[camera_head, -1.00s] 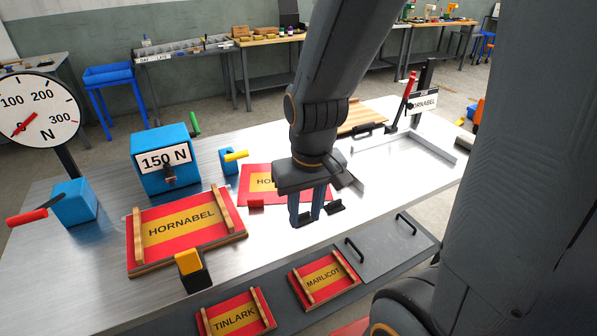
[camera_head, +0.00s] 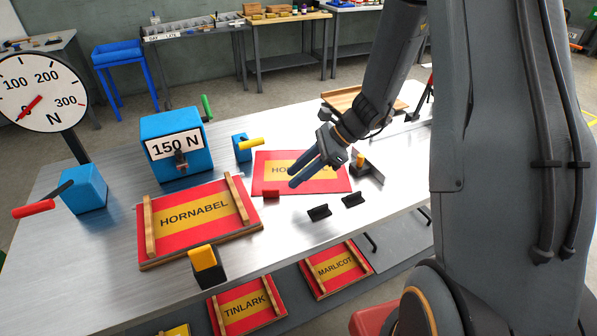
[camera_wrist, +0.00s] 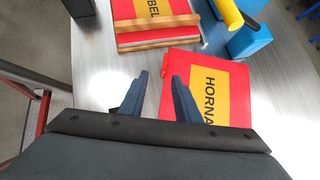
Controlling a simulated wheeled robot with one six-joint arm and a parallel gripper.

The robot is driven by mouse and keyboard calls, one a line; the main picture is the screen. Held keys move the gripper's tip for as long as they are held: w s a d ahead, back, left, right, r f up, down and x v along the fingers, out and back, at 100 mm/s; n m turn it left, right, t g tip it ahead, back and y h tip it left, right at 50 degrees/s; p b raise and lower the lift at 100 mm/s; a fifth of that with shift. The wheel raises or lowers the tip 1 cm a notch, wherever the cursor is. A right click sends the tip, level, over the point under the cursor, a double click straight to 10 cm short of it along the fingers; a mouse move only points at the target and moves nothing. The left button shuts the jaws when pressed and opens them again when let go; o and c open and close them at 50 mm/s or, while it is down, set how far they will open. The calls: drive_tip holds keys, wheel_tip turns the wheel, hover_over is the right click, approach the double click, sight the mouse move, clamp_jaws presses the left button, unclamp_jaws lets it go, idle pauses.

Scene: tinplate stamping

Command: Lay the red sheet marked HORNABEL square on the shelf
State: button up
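A flat red sheet (camera_head: 320,185) with a yellow HORNABEL band lies on the metal table, its lettering partly hidden by my gripper. In the wrist view the sheet (camera_wrist: 238,80) is at the right. A second red HORNABEL piece (camera_head: 172,238), thicker and with wooden bars along two sides, lies left of it. My gripper (camera_head: 291,178) is tilted over the flat sheet, fingers pointing left. The wrist view shows the fingers (camera_wrist: 160,76) apart with nothing between them. A grey lower shelf (camera_head: 290,305) under the table's front edge bears barred TINLARK (camera_head: 243,303) and MARLICOT (camera_head: 334,267) pieces.
A red block (camera_head: 271,193) and two black stops (camera_head: 319,212) stand along the flat sheet's front. A blue clamp with a yellow handle (camera_head: 250,144) is behind its left side. A blue 150 N box (camera_head: 173,125) and a dial (camera_head: 38,92) stand at left.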

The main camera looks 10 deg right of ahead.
sight(273, 189)
drive_tip(key=shift+w+a+f+m, duration=0.1)
drive_tip(key=shift+w+f+m, duration=0.1)
drive_tip(key=shift+w+m, duration=0.15)
drive_tip(key=shift+w+a+f, duration=0.15)
drive_tip(key=shift+a+f, duration=0.05)
drive_tip(key=shift+a, duration=0.05)
drive_tip(key=shift+a+r+p+x, duration=0.1)
drive_tip(key=shift+p+x, duration=0.65)
drive_tip(key=shift+x, duration=0.95)
drive_tip(key=shift+a+r+p+x, duration=0.15)
drive_tip(key=shift+p+x, duration=0.55)
drive_tip(key=shift+x, duration=1)
drive_tip(key=shift+c, duration=0.2)
clamp_jaws()
